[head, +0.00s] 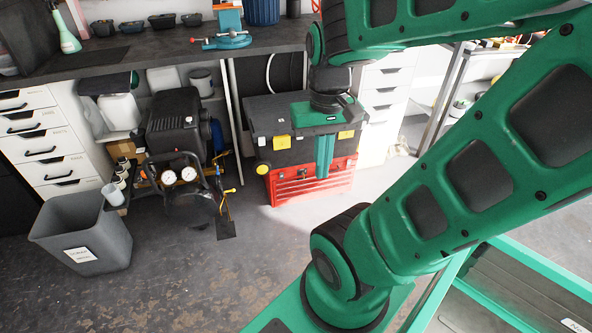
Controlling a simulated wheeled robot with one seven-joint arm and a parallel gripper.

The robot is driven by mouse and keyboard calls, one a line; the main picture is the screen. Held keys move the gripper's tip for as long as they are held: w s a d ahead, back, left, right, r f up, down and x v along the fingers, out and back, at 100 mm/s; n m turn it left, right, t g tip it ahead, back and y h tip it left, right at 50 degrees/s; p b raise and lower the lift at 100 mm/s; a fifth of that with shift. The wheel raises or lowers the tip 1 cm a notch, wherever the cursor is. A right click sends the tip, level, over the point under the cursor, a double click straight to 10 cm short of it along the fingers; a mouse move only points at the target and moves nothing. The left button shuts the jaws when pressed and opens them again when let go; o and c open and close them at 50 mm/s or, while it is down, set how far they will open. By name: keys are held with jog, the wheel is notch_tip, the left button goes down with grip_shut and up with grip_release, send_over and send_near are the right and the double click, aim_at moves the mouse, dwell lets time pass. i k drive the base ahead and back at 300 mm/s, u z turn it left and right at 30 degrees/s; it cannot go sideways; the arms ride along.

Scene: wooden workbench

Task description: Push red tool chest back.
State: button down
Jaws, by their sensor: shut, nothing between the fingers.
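The red tool chest (309,187) stands on the floor under the workbench, with its drawer fronts facing me. A larger black tool box (266,155) with yellow latches sits on top of it. My gripper (322,172) points down in front of the black box and the upper part of the red chest. Its green fingers are shut with nothing between them. They hide a strip of both boxes. I cannot tell whether the fingertips touch the chest.
A black compressor (174,122) with gauges stands left of the chest. A grey bin (83,238) is farther left. White drawers (384,100) stand behind the chest on the right. The workbench top (120,55) overhangs at the back. Floor in front is clear.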

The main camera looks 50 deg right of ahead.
aim_at(308, 168)
jog(key=u, duration=0.1)
jog(key=k, duration=1.15)
jog(key=z, duration=1.1)
jog(key=i, duration=1.45)
jog(key=u, duration=0.05)
